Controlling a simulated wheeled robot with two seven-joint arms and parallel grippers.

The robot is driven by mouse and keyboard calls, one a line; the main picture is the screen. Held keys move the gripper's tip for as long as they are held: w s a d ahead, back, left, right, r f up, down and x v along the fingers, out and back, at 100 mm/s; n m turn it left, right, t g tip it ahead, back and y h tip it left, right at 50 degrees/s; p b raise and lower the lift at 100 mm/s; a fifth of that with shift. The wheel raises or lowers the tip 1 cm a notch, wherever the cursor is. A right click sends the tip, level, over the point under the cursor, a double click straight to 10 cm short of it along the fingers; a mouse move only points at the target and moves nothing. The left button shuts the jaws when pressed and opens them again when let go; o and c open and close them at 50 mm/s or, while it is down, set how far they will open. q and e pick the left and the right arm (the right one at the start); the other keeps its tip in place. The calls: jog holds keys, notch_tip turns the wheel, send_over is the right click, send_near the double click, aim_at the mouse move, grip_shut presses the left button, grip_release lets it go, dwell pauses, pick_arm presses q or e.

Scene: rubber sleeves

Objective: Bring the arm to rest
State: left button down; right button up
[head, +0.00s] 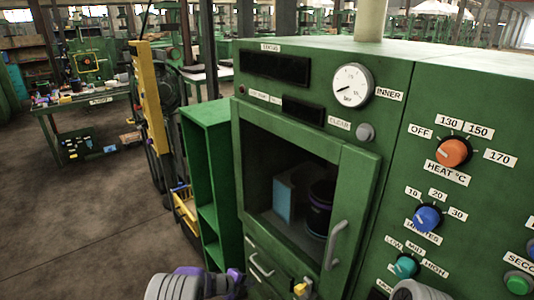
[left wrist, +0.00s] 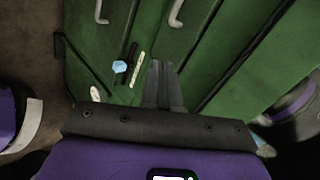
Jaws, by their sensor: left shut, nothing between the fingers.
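My left arm (head: 178,286) comes in at the bottom of the head view, grey and purple. My left gripper (head: 234,280) is low in front of the green machine (head: 395,190), and only a small part of it shows there. In the left wrist view the left gripper (left wrist: 163,68) has its dark fingers together, empty, over the machine's green front. I cannot tell whether they touch it. A grey link of mine (head: 420,290) shows at the bottom right of the head view. My right gripper is not in view.
The machine has a windowed door (head: 300,190) with a handle (head: 336,245); a blue box (head: 284,200) and a dark purple-banded cylinder (head: 319,208) show inside. An orange knob (head: 454,152) and a blue knob (head: 428,217) are right. A green shelf (head: 208,165) stands left; floor (head: 90,215) is clear.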

pick_arm(q)
jog(key=s+a+f+n+y, duration=0.1)
jog(key=s+a+f+n, duration=0.1)
jog(key=s+f+n, duration=0.4)
jog(key=s+a+f+n+y, duration=0.1)
jog(key=s+a+f+n, duration=0.15)
jog(key=s+n, duration=0.55)
jog(key=s+d+f+n+g+y, duration=0.1)
jog(key=s+n+g, duration=0.4)
jog(key=s+n, duration=0.9)
jog(key=s+d+f, duration=0.1)
jog(key=s, duration=0.6)
jog(key=shift+d+g, duration=0.15)
jog(key=shift+g, duration=0.25)
